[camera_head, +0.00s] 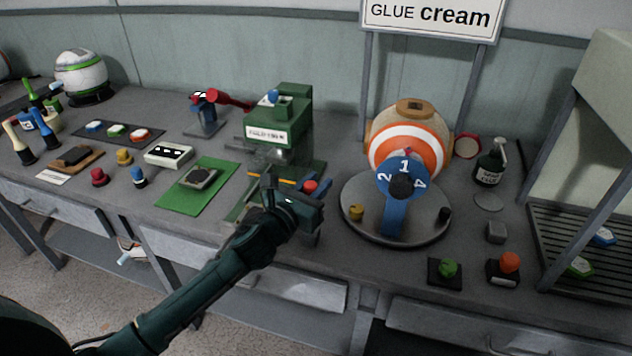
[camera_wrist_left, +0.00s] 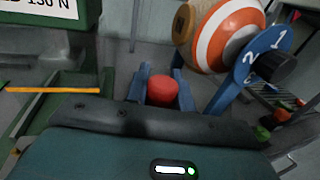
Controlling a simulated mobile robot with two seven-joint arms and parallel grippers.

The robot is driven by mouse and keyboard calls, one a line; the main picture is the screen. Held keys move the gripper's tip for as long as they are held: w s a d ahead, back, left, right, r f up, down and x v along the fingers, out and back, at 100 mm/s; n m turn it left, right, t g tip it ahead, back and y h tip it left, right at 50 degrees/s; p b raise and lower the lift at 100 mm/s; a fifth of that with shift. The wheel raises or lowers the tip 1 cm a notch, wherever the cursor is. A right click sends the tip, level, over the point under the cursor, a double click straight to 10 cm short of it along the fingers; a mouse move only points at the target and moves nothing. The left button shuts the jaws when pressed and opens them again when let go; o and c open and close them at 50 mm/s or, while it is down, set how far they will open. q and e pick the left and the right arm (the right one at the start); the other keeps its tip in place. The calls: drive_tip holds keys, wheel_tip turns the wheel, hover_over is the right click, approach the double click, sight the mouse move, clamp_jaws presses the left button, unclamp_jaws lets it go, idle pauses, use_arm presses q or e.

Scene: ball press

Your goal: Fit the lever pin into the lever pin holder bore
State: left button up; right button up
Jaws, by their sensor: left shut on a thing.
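My left gripper (camera_head: 308,193) is beside the front right of the green press (camera_head: 290,140). It is shut on a red-headed piece (camera_head: 310,186), which I take to be the lever pin. In the left wrist view the red head (camera_wrist_left: 162,91) sits between two bluish finger-like bars, and the rest of the piece is hidden. The press also shows at the left of that view (camera_wrist_left: 60,45). I cannot make out the lever pin holder bore; my gripper and arm cover part of the press's front. My right gripper is not in view.
A round turntable (camera_head: 365,222) with a blue numbered post (camera_head: 393,215) and an orange-striped ball (camera_head: 405,138) stands close to the right of my gripper. A green mat (camera_head: 180,203) lies left of the press.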

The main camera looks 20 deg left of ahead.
use_arm(q)
drive_tip(key=shift+f+b, duration=2.4)
drive_tip(key=shift+f, duration=0.5)
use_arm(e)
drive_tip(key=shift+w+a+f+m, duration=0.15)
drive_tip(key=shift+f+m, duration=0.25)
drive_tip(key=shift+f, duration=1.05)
use_arm(q)
drive_tip(key=shift+p, duration=0.3)
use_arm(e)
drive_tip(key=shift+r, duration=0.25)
use_arm(q)
drive_tip(key=shift+f+b, duration=2.1)
drive_tip(key=shift+f, duration=0.3)
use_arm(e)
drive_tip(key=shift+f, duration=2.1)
use_arm(q)
drive_tip(key=o, duration=1.1)
